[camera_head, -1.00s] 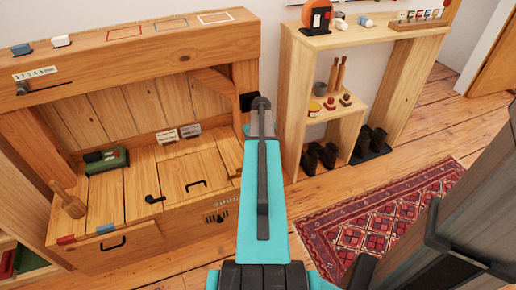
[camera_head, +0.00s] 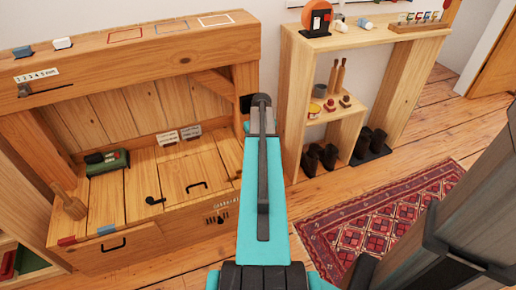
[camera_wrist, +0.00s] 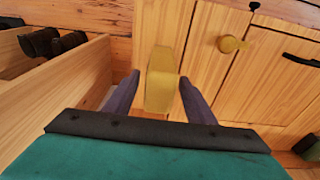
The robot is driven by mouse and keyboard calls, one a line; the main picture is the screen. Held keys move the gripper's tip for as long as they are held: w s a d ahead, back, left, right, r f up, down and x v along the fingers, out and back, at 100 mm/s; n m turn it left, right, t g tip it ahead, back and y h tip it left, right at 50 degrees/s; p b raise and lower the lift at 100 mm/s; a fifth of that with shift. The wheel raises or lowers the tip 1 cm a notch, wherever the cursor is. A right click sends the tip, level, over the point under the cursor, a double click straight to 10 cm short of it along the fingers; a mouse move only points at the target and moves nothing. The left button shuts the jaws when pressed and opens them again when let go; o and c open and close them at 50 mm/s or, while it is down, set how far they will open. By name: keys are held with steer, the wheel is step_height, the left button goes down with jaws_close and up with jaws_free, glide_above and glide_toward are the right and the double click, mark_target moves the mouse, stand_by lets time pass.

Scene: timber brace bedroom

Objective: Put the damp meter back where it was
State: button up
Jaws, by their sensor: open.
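My gripper (camera_wrist: 159,80) is open in the wrist view, its two dark purple fingers on either side of a yellow, upright block-like thing (camera_wrist: 161,82). Narrow gaps show beside the yellow thing; whether a finger touches it is unclear. It may be the damp meter, but no marking on it can be read. The wooden bench (camera_head: 110,205) shows in the head view at left. In the head view my arm hides the gripper and the yellow thing.
A green and black object (camera_head: 108,161) and a wooden mallet (camera_head: 68,203) are on the bench. A shelf unit (camera_head: 290,90) with boots (camera_head: 319,158) stands right of my arm. A patterned rug (camera_head: 375,210) covers the floor.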

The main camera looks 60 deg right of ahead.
steer(key=r, duration=0.3)
steer(key=r+p, duration=0.1)
steer(key=r, duration=0.2)
steer(key=s+r, duration=0.1)
steer(key=r, duration=0.2)
steer(key=shift+a+r+p, duration=0.1)
steer(key=shift+a+p, duration=0.25)
